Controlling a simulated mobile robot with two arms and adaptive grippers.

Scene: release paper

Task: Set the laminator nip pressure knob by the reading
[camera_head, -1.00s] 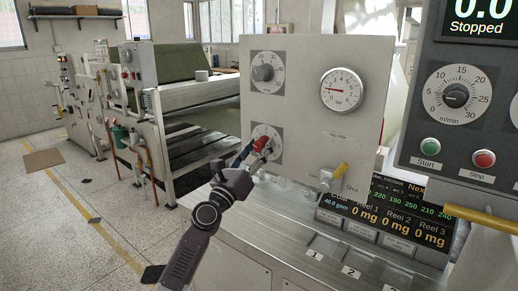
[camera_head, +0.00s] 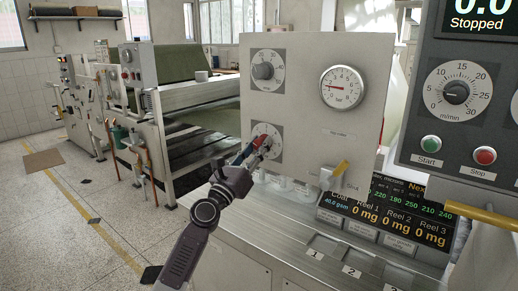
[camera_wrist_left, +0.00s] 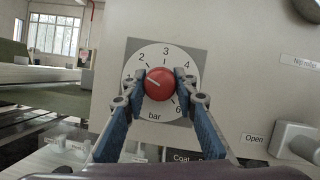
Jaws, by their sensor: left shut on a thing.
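The red pressure knob (camera_wrist_left: 160,84) sits on a round white dial (camera_wrist_left: 165,53) marked in bar, with 2, 3, 4 and 6 readable in the left wrist view. Its white pointer line points left and slightly up, below the 2. My left gripper (camera_wrist_left: 161,80) is shut on the knob, a blue-padded finger on each side. In the head view my left gripper (camera_head: 258,147) covers most of the knob on the lower dial (camera_head: 274,128). The round bar gauge (camera_head: 342,88) above right has a red needle pointing left, near 2. My right gripper is out of view.
Another black knob (camera_head: 263,71) is above on the same panel (camera_head: 310,60). The control box, showing Stopped, has a speed knob (camera_head: 456,92), green button (camera_head: 430,143) and red button (camera_head: 484,155).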

